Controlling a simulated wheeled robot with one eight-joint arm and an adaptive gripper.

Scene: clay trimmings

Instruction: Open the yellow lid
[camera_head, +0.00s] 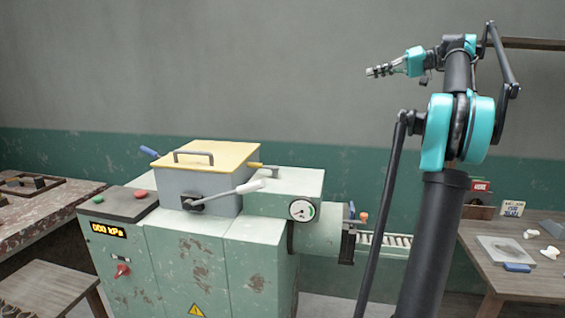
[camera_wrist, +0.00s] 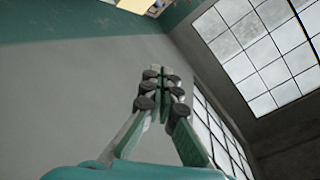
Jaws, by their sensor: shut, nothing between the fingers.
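The yellow lid (camera_head: 212,155) lies flat and closed on a grey box (camera_head: 190,187) on top of the green machine. A dark bar handle (camera_head: 193,153) stands on the lid. A lever with a white grip (camera_head: 245,188) runs across the front of the box. My gripper (camera_head: 370,71) is high up, right of the lid and well apart from it, pointing left. In the wrist view my gripper (camera_wrist: 160,72) has its fingers together with nothing between them. A small yellowish patch shows at the top of the wrist view; I cannot tell what it is.
The green machine (camera_head: 215,255) carries a pressure display (camera_head: 109,230), a dial gauge (camera_head: 302,210) and a blue-tipped lever (camera_head: 149,152). A worn table (camera_head: 30,225) stands at left. A table (camera_head: 520,287) with small items stands at right. The air above the lid is clear.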

